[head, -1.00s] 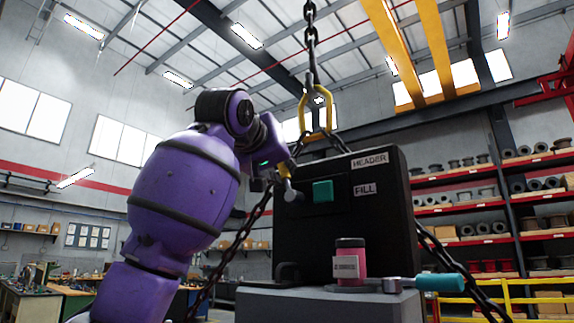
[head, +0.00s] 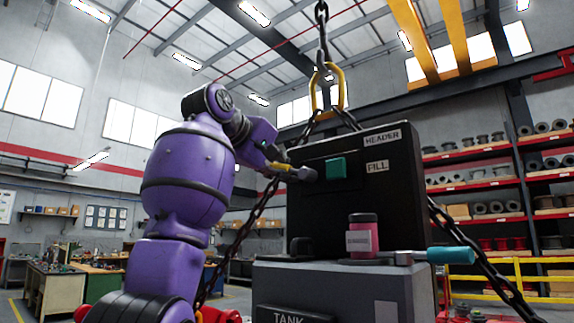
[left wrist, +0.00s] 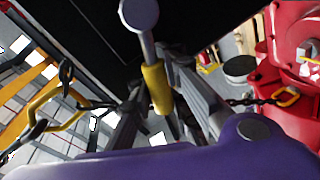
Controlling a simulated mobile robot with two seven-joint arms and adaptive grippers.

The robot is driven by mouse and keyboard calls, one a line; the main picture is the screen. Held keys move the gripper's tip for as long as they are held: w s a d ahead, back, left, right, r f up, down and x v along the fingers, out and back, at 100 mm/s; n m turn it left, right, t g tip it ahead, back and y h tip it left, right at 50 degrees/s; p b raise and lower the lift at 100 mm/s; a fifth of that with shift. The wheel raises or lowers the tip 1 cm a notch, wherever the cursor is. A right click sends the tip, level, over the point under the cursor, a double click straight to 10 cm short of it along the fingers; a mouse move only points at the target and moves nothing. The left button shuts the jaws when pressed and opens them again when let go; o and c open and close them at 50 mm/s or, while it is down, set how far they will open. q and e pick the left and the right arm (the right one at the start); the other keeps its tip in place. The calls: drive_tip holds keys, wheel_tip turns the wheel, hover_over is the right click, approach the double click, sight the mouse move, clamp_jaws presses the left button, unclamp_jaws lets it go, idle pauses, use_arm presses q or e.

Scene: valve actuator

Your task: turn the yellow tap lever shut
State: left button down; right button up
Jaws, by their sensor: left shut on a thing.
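The tap lever (head: 300,173) is on the left part of the black box's front, left of a green square. It points left from its pivot, close to level. Its yellow sleeve (left wrist: 157,88) shows in the left wrist view, with a grey rod and round pivot end above it. My left gripper (head: 278,167) is shut on the sleeve, with a finger on each side in the left wrist view (left wrist: 158,95). The gripper partly hides the sleeve in the head view. My right gripper is not in view.
The black box (head: 395,205) with HEADER and FILL labels stands on a grey tank (head: 345,285). Chains (head: 245,226) slope down both sides from a yellow ring (head: 327,90).

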use_arm(q)
drive_tip(key=shift+a+f+n+g+h, duration=0.15)
drive_tip(key=shift+f+n, duration=0.25)
drive_tip(key=shift+n, duration=0.2)
drive_tip(key=shift+a+f+n+g+h, duration=0.15)
drive_tip(key=shift+f+n, duration=0.25)
drive_tip(key=shift+n, duration=0.2)
drive_tip(key=c, duration=2.2)
unclamp_jaws()
drive_tip(key=o, duration=0.5)
drive_tip(key=shift+s+a+r, duration=0.1)
drive_tip(key=shift+s+a, duration=0.3)
drive_tip(key=shift+s, duration=0.05)
drive_tip(key=shift+o, duration=0.2)
drive_tip(key=shift+w+d, duration=0.25)
drive_tip(key=v, duration=1.2)
drive_tip(key=shift+s+a, duration=0.1)
